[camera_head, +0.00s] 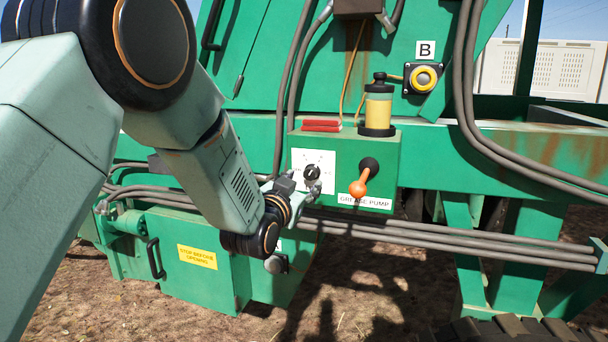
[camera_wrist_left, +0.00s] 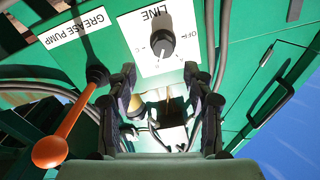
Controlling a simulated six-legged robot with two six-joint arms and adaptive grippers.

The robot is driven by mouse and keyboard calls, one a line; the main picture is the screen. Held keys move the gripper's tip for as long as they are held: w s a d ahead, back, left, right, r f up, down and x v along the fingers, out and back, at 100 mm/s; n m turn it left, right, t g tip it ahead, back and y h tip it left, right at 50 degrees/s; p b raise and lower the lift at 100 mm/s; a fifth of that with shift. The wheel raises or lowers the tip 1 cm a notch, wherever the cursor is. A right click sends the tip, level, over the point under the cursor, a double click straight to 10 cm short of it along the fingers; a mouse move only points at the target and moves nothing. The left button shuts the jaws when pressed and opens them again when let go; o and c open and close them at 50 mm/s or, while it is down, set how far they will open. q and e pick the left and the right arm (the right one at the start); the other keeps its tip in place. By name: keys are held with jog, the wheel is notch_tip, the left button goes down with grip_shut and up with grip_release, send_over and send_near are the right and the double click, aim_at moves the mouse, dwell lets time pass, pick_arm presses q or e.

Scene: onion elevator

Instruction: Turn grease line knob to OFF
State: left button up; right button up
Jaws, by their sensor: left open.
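The grease line knob (camera_head: 311,172) is a round black dial on a white plate (camera_head: 327,158) on the green grease pump box. It also shows in the wrist view (camera_wrist_left: 160,42), where "LINE", "OFF" and letter marks surround it on the plate. I cannot read for sure which mark its pointer faces. My left gripper (camera_head: 300,186) is open and empty, just in front of the plate and close to the knob. In the wrist view the knob lies beyond the gap between the two fingertips (camera_wrist_left: 159,74), with no clear contact. My right gripper is not in view.
An orange-handled pump lever (camera_head: 359,187) hangs right of the knob, left in the wrist view (camera_wrist_left: 50,150). A yellow grease reservoir (camera_head: 378,105) and red items (camera_head: 321,125) sit on the box. Horizontal pipes (camera_head: 450,240) run below.

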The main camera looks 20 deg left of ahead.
aim_at(310, 174)
pick_arm(q)
jog(key=w, duration=0.5)
jog(key=shift+a+f, duration=0.35)
jog(key=shift+w+d, duration=0.2)
jog(key=shift+w, duration=0.15)
jog(key=shift+w+d+r, duration=0.2)
jog(key=shift+d+r, duration=0.05)
jog(key=shift+r, duration=0.05)
jog(key=shift+w+a+f, duration=0.1)
jog(key=shift+a, duration=0.2)
jog(key=shift+w+a+f, duration=0.1)
jog(key=shift+w+f, duration=0.05)
jog(key=shift+w, duration=0.05)
jog(key=shift+s+d+r, duration=0.2)
jog(key=shift+d, duration=0.1)
jog(key=c, duration=0.5)
jog(key=shift+a, duration=0.2)
jog(key=shift+c, duration=1.4)
grip_shut()
